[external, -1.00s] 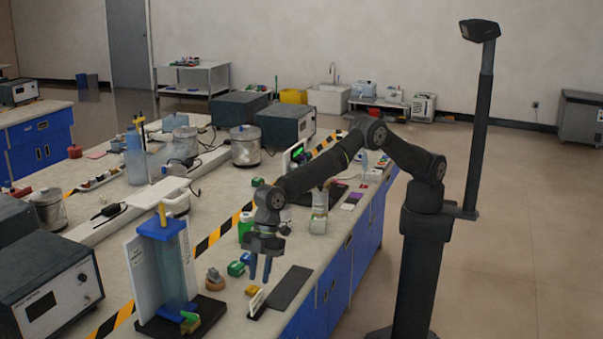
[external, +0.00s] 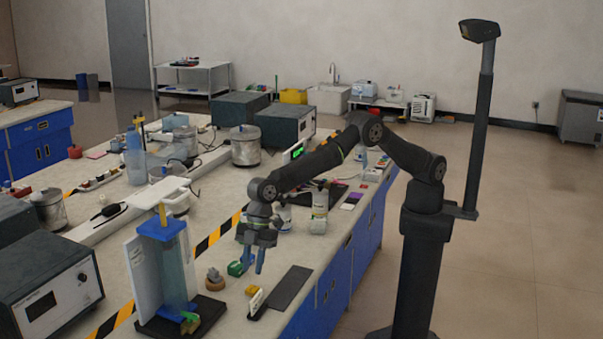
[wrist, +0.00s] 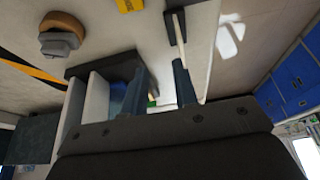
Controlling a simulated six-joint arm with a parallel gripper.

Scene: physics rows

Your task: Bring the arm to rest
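My gripper (external: 253,262) hangs fingers-down over the bench, near its front edge. Its two blue fingers are apart, with nothing held between them; they also show apart in the wrist view (wrist: 160,88). In the external view, the fingertips overlap the side of a small green block (external: 235,268); I cannot tell the height between them. The arm is bent, with its wrist over the bench (external: 220,292).
A clear column with a blue top (external: 162,228) stands front left. Meters and pots stand farther back.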

